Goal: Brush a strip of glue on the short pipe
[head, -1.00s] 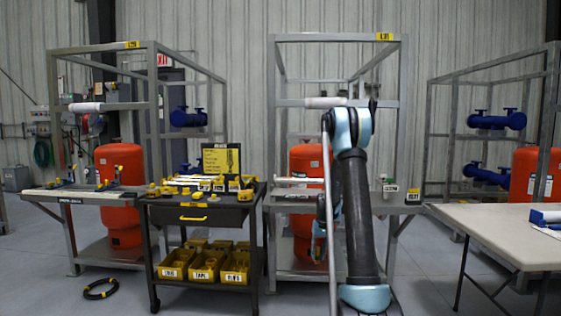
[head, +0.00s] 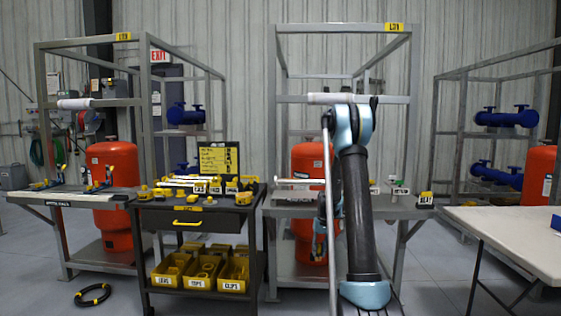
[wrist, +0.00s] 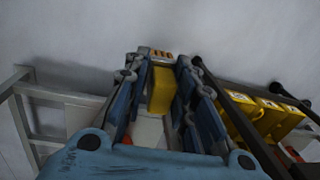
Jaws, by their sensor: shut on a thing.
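My gripper (wrist: 160,68) is shut on a yellow block-shaped thing (wrist: 160,90) with an orange-and-white striped end, seen between the blue fingers in the wrist view. I cannot tell whether it is a glue brush. In the head view my gripper is mostly hidden behind my arm, low in front of the middle bench. A pale pipe (head: 295,181) lies along the middle bench (head: 290,211), partly behind my arm. A white roll or pipe (head: 318,98) is higher on the same frame. I cannot tell which is the short pipe.
A dark cart (head: 190,220) with yellow bins (head: 203,272) stands left of my arm. A pale table (head: 505,235) is at the right. A black hose coil (head: 92,294) lies on the floor at left.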

